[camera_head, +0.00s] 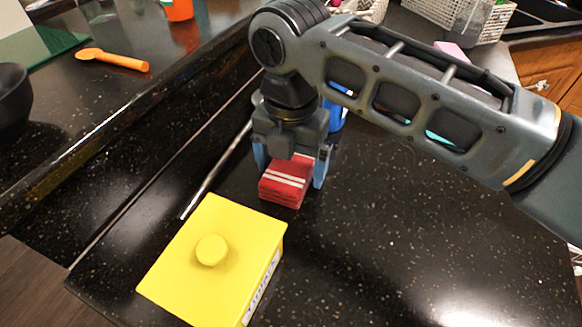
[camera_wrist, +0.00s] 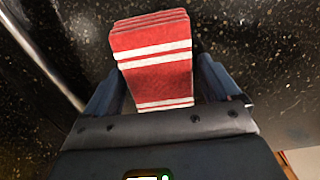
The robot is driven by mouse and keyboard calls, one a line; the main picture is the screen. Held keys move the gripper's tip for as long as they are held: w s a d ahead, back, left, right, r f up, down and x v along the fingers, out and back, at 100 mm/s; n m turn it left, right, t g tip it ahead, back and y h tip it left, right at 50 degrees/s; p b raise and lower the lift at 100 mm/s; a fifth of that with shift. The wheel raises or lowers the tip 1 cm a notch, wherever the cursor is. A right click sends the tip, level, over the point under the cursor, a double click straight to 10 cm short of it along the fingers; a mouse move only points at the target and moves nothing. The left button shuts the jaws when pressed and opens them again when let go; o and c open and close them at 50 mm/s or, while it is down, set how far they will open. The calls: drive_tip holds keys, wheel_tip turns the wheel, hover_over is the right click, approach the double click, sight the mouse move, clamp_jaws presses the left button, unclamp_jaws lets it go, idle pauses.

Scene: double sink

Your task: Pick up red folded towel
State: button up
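The red folded towel (camera_head: 287,183) with white stripes lies on the black speckled counter in the head view. In the wrist view the towel (camera_wrist: 152,50) extends from between the fingers toward the top of the picture. My gripper (camera_head: 291,178) is over the towel, pointing down, with one blue finger on either side of it. In the wrist view my gripper (camera_wrist: 158,90) is open, with narrow dark gaps between the fingers and the towel's sides. The towel's far part is hidden behind my gripper in the head view.
A yellow box (camera_head: 180,262) with a round knob stands just in front of the towel. A thin metal rod (camera_head: 217,170) lies left of it. A blue item (camera_head: 336,115) is behind my gripper. The counter to the right (camera_head: 400,240) is clear.

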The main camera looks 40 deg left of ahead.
sight(292, 163)
drive_tip(key=c, duration=0.8)
wheel_tip(292, 163, up, 4)
drive_tip(key=shift+w+r+b, duration=0.1)
drive_tip(key=shift+r+b, duration=0.15)
drive_tip(key=shift+b, duration=0.05)
drive_tip(key=w+d+r, duration=0.2)
drive_tip(key=w, duration=0.1)
drive_tip(key=w+d+r, duration=0.2)
drive_tip(key=d, duration=0.1)
drive_tip(key=w+d+r+b, duration=0.1)
drive_tip(key=w+d+r, duration=0.1)
drive_tip(key=w, duration=0.1)
drive_tip(key=shift+w+d+r, duration=0.3)
drive_tip(key=shift+d, duration=0.05)
